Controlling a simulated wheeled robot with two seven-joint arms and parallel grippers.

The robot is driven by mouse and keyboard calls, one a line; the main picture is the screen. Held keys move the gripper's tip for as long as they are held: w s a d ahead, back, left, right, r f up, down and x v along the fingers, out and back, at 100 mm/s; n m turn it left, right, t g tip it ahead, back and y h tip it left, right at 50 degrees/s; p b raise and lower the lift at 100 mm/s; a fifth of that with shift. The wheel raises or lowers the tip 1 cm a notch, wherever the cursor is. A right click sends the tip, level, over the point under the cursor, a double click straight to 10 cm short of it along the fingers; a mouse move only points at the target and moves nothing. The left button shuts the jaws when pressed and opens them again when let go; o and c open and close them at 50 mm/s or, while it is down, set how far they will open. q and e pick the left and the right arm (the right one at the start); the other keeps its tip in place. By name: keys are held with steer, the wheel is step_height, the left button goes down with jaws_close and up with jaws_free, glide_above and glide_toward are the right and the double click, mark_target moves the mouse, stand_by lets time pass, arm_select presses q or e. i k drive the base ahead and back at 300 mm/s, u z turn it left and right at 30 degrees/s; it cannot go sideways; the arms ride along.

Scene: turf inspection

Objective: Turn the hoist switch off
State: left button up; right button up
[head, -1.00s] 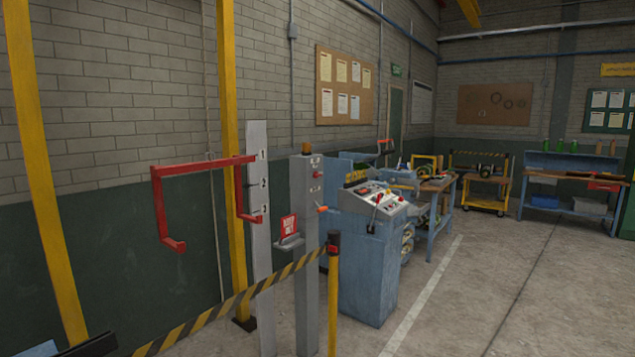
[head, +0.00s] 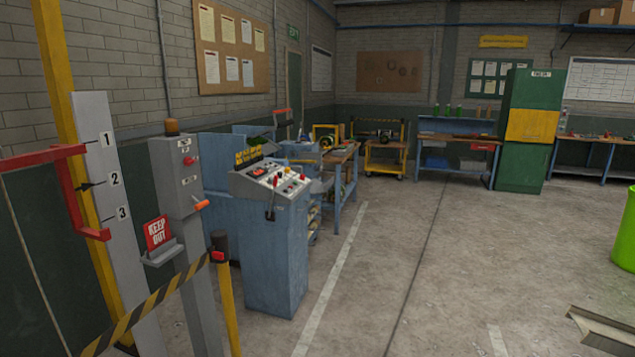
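A grey control post (head: 178,180) stands at the left with an amber lamp (head: 172,127) on top. Its face has a red button (head: 189,160), small labels too small to read, and a lever with an orange handle (head: 201,204) sticking out to the right. This lever may be the hoist switch; I cannot read its setting. Beside the post is an upright board (head: 100,160) marked 1, 2, 3, with a dark pointer at 2. A red bracket frame (head: 70,190) stands by the board. Neither of my grippers is in view.
A striped barrier tape (head: 150,303) runs to a yellow post (head: 226,290) in front of the control post. A "KEEP OUT" sign (head: 158,232) sits beside it. A blue console (head: 277,240) stands behind. A metal channel (head: 600,328) lies at the right; the middle floor is clear.

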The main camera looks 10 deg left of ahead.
mark_target(188, 161)
steer(key=z, duration=0.35)
steer(key=i, duration=2.1)
steer(key=u, duration=0.15)
